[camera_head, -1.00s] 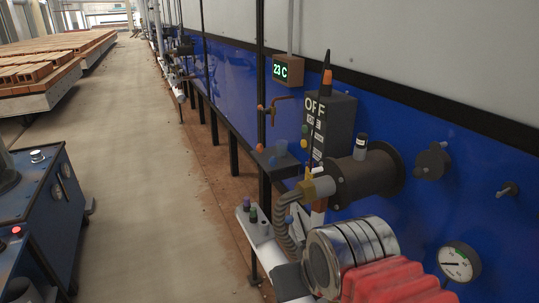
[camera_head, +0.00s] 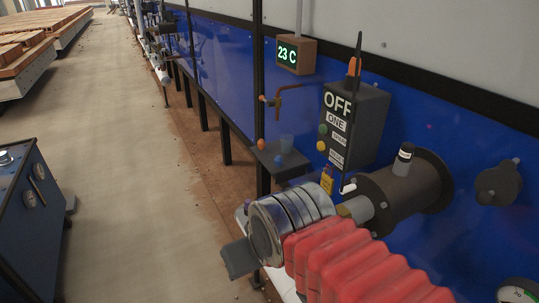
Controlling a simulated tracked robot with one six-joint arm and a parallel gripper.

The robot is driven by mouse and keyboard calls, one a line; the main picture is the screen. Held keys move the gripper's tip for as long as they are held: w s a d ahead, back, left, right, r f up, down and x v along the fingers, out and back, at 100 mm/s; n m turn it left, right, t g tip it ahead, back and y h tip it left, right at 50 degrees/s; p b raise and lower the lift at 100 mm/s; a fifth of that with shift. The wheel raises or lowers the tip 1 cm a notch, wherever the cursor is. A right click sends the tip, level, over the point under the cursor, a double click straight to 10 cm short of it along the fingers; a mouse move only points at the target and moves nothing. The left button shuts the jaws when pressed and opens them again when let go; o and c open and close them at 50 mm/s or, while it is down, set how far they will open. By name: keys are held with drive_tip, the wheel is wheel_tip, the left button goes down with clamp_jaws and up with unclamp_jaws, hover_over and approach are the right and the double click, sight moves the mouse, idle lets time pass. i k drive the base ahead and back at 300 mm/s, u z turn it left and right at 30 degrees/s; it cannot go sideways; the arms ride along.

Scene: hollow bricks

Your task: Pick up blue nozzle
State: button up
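A small dark shelf (camera_head: 290,168) on the blue wall panel bears small pieces. A small blue piece (camera_head: 278,160) sits near its front edge and looks like the blue nozzle, though it is too small to be sure. A translucent blue-teal cup-like piece (camera_head: 287,143) stands behind it, and an orange piece (camera_head: 261,144) is at the left end. My arm comes in from the lower right with red bellows and a silver ringed wrist. My gripper (camera_head: 238,259) shows as a dark grey plate beyond the wrist, below and left of the shelf, apart from the blue piece. Its fingertips are not clear.
A black box marked OFF (camera_head: 354,122) and a dark cylinder (camera_head: 405,188) stick out from the wall right of the shelf. A copper pipe (camera_head: 288,97) is above it. A blue machine (camera_head: 30,215) stands at left. The floor between is clear.

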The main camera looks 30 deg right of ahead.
sight(278, 160)
drive_tip(key=u, duration=0.2)
drive_tip(key=i, duration=1)
drive_tip(key=u, duration=0.15)
